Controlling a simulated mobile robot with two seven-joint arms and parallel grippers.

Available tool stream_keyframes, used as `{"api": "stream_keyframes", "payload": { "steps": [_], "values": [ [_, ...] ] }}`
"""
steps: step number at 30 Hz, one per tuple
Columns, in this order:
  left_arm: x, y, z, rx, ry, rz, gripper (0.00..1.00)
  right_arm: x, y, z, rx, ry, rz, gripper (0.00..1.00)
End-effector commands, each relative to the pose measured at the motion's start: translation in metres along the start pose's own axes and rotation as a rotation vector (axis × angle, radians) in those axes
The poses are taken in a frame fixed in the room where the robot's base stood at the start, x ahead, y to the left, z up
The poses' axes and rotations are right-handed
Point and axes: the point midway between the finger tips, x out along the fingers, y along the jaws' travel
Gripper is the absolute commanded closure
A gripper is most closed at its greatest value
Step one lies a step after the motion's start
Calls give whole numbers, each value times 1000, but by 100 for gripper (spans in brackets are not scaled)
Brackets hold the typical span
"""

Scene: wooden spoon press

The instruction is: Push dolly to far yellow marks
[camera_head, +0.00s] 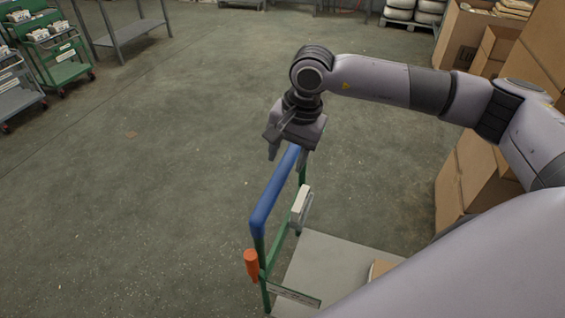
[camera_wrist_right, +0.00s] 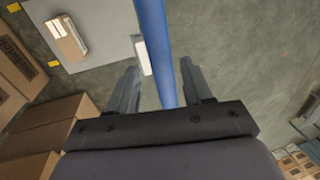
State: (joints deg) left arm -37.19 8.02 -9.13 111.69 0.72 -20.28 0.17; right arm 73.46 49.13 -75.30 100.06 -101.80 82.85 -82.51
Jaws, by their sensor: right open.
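The dolly has a blue handle bar (camera_head: 272,194) on a green frame and a grey deck (camera_head: 337,262). My right gripper (camera_head: 288,154) is above the far end of the bar, pointing down and open. In the right wrist view, the blue bar (camera_wrist_right: 153,45) runs between its two open fingers (camera_wrist_right: 160,70); I cannot tell whether they touch it. Yellow marks show on the floor in the right wrist view, one near the deck (camera_wrist_right: 54,63) and one in the top left corner (camera_wrist_right: 12,7). My left gripper is out of view.
An orange grip (camera_head: 251,264) is on the frame's near post. A carton (camera_wrist_right: 66,38) lies on the deck. Stacked cardboard boxes (camera_head: 463,178) stand on the right. The floor left of the dolly is clear.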

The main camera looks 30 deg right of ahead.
Motion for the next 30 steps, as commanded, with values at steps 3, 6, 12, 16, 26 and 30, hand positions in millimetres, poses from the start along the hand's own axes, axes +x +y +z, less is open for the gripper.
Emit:
{"api": "stream_keyframes", "payload": {
  "steps": [3,6,12,16,26,30],
  "values": [
    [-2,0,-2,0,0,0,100,17,0,0,1,-2,1,49],
    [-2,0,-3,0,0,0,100,28,0,1,0,-2,0,49],
    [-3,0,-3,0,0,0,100,34,0,0,0,-1,-2,49],
    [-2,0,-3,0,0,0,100,34,0,0,0,-1,-2,49],
    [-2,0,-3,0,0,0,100,34,0,1,1,-2,-2,100],
    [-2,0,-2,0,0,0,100,34,0,1,1,-2,-2,100]
  ]
}}
